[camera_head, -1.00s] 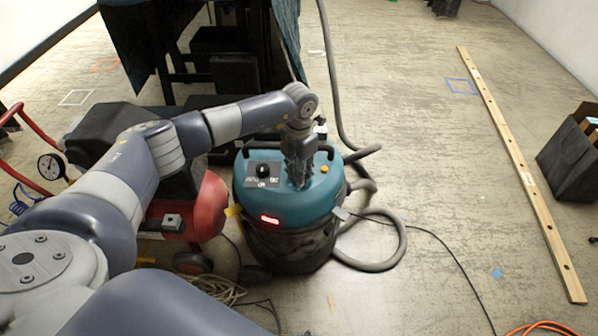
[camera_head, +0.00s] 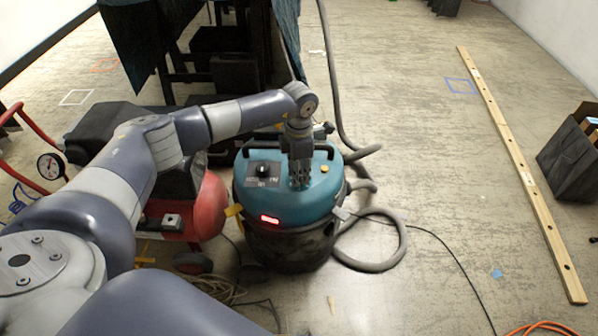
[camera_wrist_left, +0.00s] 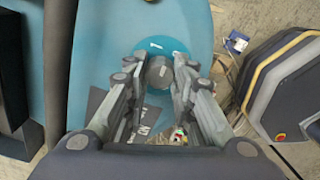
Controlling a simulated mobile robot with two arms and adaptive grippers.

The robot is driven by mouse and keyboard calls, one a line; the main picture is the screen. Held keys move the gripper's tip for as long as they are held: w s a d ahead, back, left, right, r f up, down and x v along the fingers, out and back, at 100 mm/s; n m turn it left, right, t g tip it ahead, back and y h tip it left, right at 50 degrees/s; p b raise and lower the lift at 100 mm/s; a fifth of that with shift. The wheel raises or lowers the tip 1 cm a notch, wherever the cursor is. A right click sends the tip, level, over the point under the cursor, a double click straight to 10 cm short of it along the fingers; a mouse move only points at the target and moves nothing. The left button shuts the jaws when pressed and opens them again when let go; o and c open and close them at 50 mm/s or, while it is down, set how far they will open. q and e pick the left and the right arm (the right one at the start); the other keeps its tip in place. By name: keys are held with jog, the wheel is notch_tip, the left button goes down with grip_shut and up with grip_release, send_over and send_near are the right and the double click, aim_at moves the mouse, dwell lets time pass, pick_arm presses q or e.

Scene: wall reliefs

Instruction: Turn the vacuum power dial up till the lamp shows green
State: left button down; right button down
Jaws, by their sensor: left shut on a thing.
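The vacuum (camera_head: 290,215) has a teal lid and a dark drum. Its lamp (camera_head: 269,219) on the front rim glows red. My left gripper (camera_head: 299,183) points down onto the right part of the lid. The left wrist view shows its fingers on both sides of a round grey dial (camera_wrist_left: 158,72), shut on it. A blue disc with a white mark (camera_wrist_left: 155,44) lies around the dial. In the head view the gripper hides the dial. My right gripper is not in view.
A black knob (camera_head: 263,170) on a dark plate and a yellow button (camera_head: 324,169) flank the gripper on the lid. A red compressor (camera_head: 205,210) stands close on the left. A grey hose (camera_head: 392,250) curls on the floor at right.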

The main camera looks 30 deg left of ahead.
pick_arm(q)
jog(key=m, duration=0.3)
jog(key=shift+m, duration=0.3)
jog(key=shift+m+b, duration=0.35)
jog(key=shift+m, duration=1.15)
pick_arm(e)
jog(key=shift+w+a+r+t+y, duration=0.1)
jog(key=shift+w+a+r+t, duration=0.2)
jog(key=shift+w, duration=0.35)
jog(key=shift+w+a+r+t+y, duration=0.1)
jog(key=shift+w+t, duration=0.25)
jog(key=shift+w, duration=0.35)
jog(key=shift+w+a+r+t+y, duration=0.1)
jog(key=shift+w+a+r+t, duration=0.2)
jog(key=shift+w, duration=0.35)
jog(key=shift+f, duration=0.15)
pick_arm(q)
jog(key=c, duration=1.3)
grip_release()
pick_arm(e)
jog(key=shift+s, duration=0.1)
pick_arm(q)
jog(key=shift+r, duration=0.1)
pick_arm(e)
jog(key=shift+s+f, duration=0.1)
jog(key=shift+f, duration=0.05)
